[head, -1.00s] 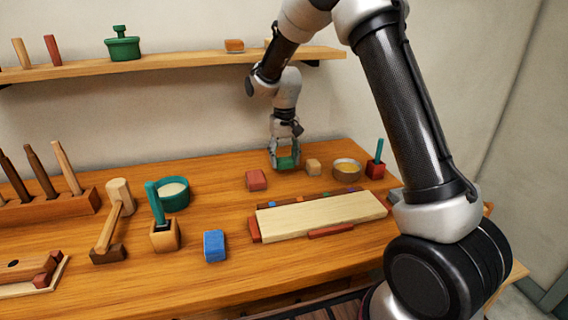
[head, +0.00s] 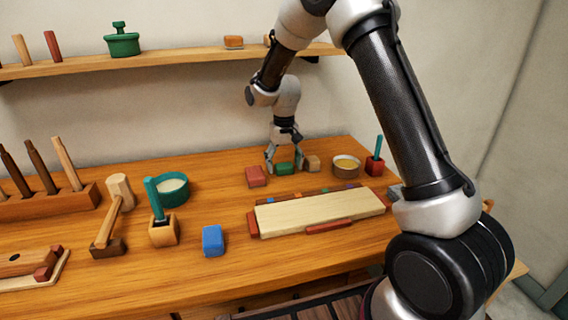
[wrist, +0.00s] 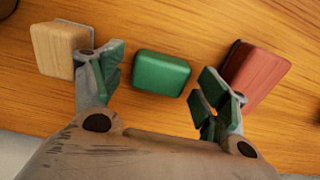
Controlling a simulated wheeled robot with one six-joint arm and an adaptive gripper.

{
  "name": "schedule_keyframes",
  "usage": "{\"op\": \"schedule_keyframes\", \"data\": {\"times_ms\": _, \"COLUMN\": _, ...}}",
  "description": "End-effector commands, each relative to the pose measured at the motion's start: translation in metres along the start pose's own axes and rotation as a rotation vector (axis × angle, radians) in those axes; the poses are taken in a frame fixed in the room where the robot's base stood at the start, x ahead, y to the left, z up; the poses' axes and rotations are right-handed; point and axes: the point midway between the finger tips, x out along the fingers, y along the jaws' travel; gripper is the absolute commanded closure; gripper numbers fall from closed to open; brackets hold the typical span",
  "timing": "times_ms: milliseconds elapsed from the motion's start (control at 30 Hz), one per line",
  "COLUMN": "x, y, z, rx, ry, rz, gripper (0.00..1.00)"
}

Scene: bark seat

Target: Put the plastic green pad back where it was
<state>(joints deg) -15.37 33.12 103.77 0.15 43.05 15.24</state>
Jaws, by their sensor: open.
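The green pad (head: 285,168) lies on the wooden bench between a red block and a light wooden block, near the back. In the wrist view the green pad (wrist: 161,73) lies flat, just beyond and between my spread fingertips. My gripper (head: 284,160) is open and low over the bench. In the wrist view my gripper (wrist: 158,85) has its green-padded fingers on either side of the pad, with visible gaps to it.
The wooden block (wrist: 60,50) is close against one finger and the red block (wrist: 257,78) close by the other. A bowl (head: 346,165) and a red holder (head: 375,167) stand to the right. A pale board (head: 320,212) lies in front. A shelf (head: 180,60) runs above.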

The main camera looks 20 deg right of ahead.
Motion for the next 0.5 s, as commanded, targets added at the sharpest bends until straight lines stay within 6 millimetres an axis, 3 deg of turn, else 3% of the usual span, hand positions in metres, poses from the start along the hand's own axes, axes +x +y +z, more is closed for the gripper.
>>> {"op": "schedule_keyframes", "data": {"times_ms": 233, "x": -0.012, "y": 0.0, "z": -0.001, "rx": 0.0, "ry": 0.002, "rz": 0.0, "gripper": 0.25}}
{"op": "schedule_keyframes", "data": {"times_ms": 500, "x": -0.071, "y": 0.0, "z": -0.001, "rx": 0.0, "ry": 0.005, "rz": -0.001, "gripper": 0.25}}
